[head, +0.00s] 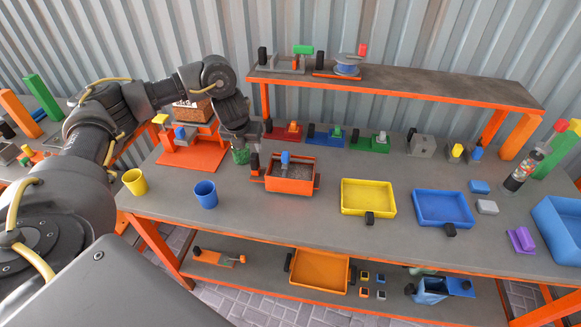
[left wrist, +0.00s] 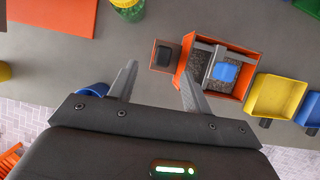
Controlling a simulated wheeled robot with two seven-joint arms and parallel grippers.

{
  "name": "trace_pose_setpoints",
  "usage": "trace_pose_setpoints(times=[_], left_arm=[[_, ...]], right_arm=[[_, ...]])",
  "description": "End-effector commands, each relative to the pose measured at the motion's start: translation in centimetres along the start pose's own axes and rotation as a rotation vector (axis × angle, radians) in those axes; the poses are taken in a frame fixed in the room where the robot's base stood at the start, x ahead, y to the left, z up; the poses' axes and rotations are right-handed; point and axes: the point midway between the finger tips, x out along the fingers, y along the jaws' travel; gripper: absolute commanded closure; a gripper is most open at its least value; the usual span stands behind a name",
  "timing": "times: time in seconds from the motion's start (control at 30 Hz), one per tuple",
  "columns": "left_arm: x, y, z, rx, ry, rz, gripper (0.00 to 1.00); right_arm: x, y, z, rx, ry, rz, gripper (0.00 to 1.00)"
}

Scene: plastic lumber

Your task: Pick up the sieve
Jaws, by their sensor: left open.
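An orange box with grey grains in it, which looks like the sieve (head: 290,181), stands on the grey bench. A blue knob on a grey crossbar sits over it, and a black grip (head: 255,165) stands at its left end. The sieve also shows in the left wrist view (left wrist: 239,89), with its black grip (left wrist: 163,54) just beyond the space between my fingertips. My left gripper (left wrist: 158,72) is open and empty, its two fingers apart. In the head view, my left gripper (head: 246,138) hangs above and left of the box. My right gripper is not in view.
A green jar (head: 240,156) stands close by my left gripper. A yellow cup (head: 135,182) and a blue cup (head: 205,194) stand at the front left. Yellow (head: 368,198) and blue (head: 442,209) trays lie to the right. A raised shelf (head: 400,84) runs behind.

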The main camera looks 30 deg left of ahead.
Motion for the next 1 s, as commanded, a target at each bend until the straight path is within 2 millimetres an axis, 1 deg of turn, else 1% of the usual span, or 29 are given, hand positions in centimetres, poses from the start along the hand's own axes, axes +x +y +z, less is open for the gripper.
trace_pose_setpoints(times=[0.07, 0.13, 0.23, 0.33, 0.47, 0.6, 0.7, 0.8, 0.9, 1.0], left_arm=[[0.4, -0.5, 0.1, 0.006, 0.001, -0.002, 0.51], [1.2, -1.0, 0.1, 0.011, 0.001, -0.006, 0.51], [3.1, -1.4, 0.1, 0.015, 0.004, -0.008, 0.51], [4.6, -1.5, 0.1, 0.015, 0.002, -0.009, 0.51], [5.7, -1.4, 0.2, 0.015, 0.001, -0.009, 0.51], [5.8, -1.2, 0.3, 0.014, -0.001, -0.007, 0.51], [6.1, -1.1, 0.2, 0.012, 0.001, -0.005, 0.51], [7.5, -1.0, 0.0, 0.011, 0.004, -0.003, 0.51], [8.8, -1.0, 0.0, 0.011, 0.003, -0.004, 0.51], [10.2, -1.1, -0.1, 0.013, 0.003, -0.005, 0.51]], right_arm=[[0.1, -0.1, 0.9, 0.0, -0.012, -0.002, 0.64], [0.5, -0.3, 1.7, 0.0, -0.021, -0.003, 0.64], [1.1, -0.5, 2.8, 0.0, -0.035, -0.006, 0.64], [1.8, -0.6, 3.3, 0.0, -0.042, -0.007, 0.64], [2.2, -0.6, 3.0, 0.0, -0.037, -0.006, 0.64], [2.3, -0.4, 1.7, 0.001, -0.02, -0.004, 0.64], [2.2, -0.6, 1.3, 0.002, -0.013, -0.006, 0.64], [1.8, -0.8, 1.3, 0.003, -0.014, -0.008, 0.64], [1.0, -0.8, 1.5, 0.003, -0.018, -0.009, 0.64], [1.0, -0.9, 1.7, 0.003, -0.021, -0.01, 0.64]])
